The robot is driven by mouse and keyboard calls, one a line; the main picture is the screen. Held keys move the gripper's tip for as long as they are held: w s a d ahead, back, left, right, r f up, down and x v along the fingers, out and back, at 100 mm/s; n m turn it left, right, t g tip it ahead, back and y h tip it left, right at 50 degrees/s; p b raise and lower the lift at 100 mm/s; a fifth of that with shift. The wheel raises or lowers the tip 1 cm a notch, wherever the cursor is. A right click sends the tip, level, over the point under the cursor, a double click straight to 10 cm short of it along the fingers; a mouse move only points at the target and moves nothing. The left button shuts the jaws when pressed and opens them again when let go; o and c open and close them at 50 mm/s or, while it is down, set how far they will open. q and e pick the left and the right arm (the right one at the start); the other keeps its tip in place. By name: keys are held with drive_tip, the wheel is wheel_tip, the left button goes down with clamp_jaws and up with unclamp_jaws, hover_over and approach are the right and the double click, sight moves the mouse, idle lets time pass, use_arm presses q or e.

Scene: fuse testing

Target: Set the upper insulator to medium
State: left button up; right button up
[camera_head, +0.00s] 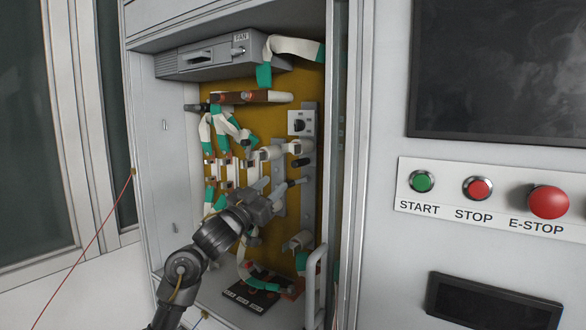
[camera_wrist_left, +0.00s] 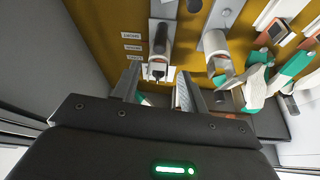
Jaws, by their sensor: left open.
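My left gripper (camera_head: 290,185) reaches into the open cabinet from below left, in front of the mustard back panel. Its jaws are open. Nothing is clearly held, and contact cannot be told. Three small labels (camera_wrist_left: 133,47) sit beside that insulator, too small to read surely. A second white insulator (camera_wrist_left: 215,45) is to its right. In the head view, a pale insulator (camera_head: 268,153) lies above the gripper.
The cabinet holds a grey FAN unit (camera_head: 205,57) at the top, a dark rotary knob (camera_head: 299,125) on a plate and teal-and-white cable parts (camera_head: 290,47). A vertical handle (camera_head: 312,285) stands at the lower right. START (camera_head: 422,181), STOP (camera_head: 478,188) and E-STOP (camera_head: 548,202) buttons are outside, right.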

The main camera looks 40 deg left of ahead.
sight(294, 165)
use_arm(q)
drive_tip(key=p+x, duration=0.3)
drive_tip(key=x, duration=0.6)
drive_tip(key=shift+w+r, duration=0.15)
drive_tip(key=shift+w, duration=0.1)
drive_tip(key=shift+w+r, duration=0.1)
drive_tip(key=shift+w, duration=0.4)
clamp_jaws()
drive_tip(key=shift+p, duration=0.3)
